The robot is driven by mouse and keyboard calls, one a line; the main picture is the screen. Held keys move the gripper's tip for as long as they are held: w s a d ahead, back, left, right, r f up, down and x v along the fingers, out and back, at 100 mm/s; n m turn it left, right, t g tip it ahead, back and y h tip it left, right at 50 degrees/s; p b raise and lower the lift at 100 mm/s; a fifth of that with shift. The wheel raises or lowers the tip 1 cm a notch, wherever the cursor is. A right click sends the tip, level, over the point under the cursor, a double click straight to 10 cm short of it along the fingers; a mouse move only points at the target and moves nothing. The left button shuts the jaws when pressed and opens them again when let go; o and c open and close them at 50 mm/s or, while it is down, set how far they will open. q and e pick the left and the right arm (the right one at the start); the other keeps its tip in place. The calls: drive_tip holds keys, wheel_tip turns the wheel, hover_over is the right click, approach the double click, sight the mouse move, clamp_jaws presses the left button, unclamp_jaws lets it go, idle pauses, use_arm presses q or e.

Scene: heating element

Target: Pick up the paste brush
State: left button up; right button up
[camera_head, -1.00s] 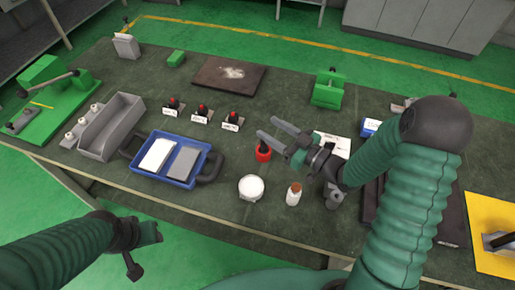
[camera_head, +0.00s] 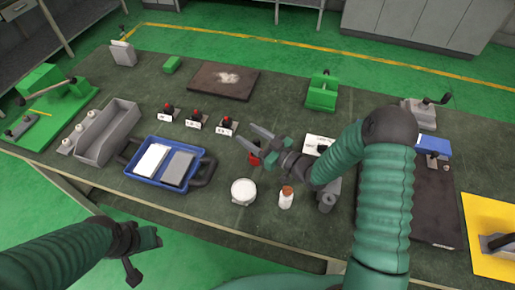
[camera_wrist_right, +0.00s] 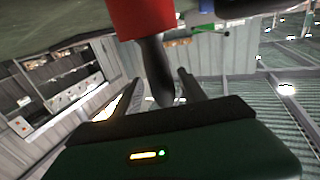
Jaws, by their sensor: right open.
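A red pot (camera_head: 254,158) stands on the table in the head view, mostly hidden behind my right gripper (camera_head: 249,135). A dark handle, likely the paste brush, stands in it. In the wrist view, the red pot (camera_wrist_right: 143,17) is at the top and the dark handle (camera_wrist_right: 154,68) reaches between the fingers of my right gripper (camera_wrist_right: 158,88). The right gripper is open; I cannot tell whether a finger touches the handle. The bristles are hidden. My left gripper (camera_head: 147,240) hangs in front of the table edge, apart from everything; its jaw state is unclear.
A white jar (camera_head: 243,191) and a small bottle with a brown cap (camera_head: 286,197) stand close in front of the pot. A blue tray (camera_head: 140,178) with two blocks is to the left. Several red-knobbed items stand behind it. A white label card (camera_head: 318,144) lies to the right.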

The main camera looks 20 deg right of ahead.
drive_tip(key=shift+d, duration=0.1)
drive_tip(key=shift+c, duration=1.3)
drive_tip(key=shift+a+r, duration=0.1)
drive_tip(key=shift+a, duration=0.45)
clamp_jaws()
drive_tip(key=shift+d, duration=0.25)
drive_tip(key=shift+d, duration=0.1)
wheel_tip(320, 180, up, 10)
drive_tip(key=shift+p, duration=0.35)
